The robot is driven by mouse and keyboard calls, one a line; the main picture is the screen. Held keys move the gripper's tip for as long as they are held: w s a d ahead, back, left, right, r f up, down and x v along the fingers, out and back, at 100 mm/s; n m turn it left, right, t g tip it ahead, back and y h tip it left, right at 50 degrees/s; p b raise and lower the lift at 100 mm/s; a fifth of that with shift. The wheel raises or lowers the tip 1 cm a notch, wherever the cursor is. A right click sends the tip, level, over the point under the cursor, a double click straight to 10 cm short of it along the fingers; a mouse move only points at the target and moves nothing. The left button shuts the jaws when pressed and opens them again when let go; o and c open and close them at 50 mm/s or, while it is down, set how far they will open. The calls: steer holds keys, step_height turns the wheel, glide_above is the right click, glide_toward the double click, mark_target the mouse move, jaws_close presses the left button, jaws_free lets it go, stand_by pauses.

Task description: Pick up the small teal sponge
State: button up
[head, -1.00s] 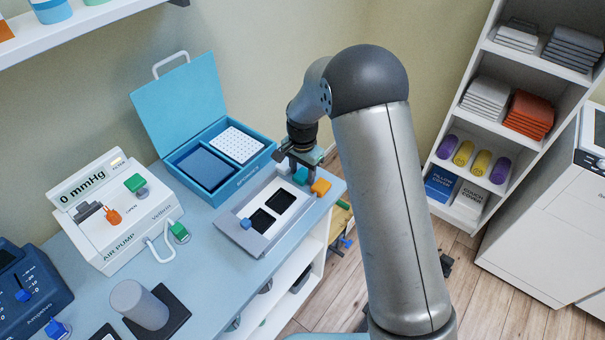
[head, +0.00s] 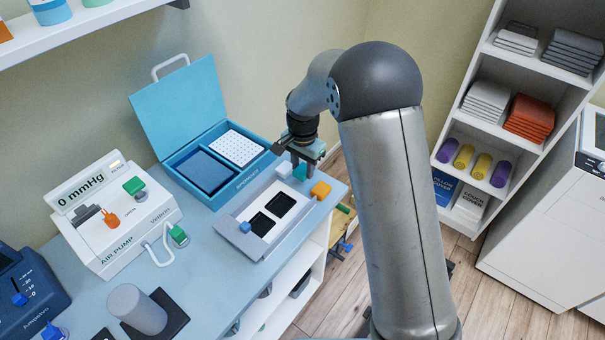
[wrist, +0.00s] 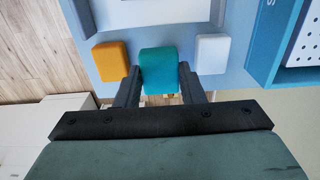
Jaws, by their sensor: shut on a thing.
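The small teal sponge (wrist: 159,72) is a rounded block in the middle of the wrist view, between my two dark fingers. My gripper (wrist: 158,69) is shut on its sides. In the head view the teal sponge (head: 300,172) shows partly below my gripper (head: 303,164), at the far right end of the blue-grey table. Whether it touches the table or hangs just above it, I cannot tell.
A white sponge (wrist: 212,54) and an orange sponge (wrist: 111,61) flank the teal one closely, with small gaps. A grey tray (head: 252,246) with dark recesses and an open blue case (head: 262,160) lie nearby. The table edge (head: 333,207) is close.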

steer(key=s+d+r+b, duration=0.3)
steer(key=s+d+r, duration=0.3)
steer(key=s+r, duration=0.3)
steer(key=s, duration=0.3)
steer(key=shift+s+r+b, duration=0.25)
steer(key=shift+b, duration=0.05)
steer(key=shift+d, duration=0.1)
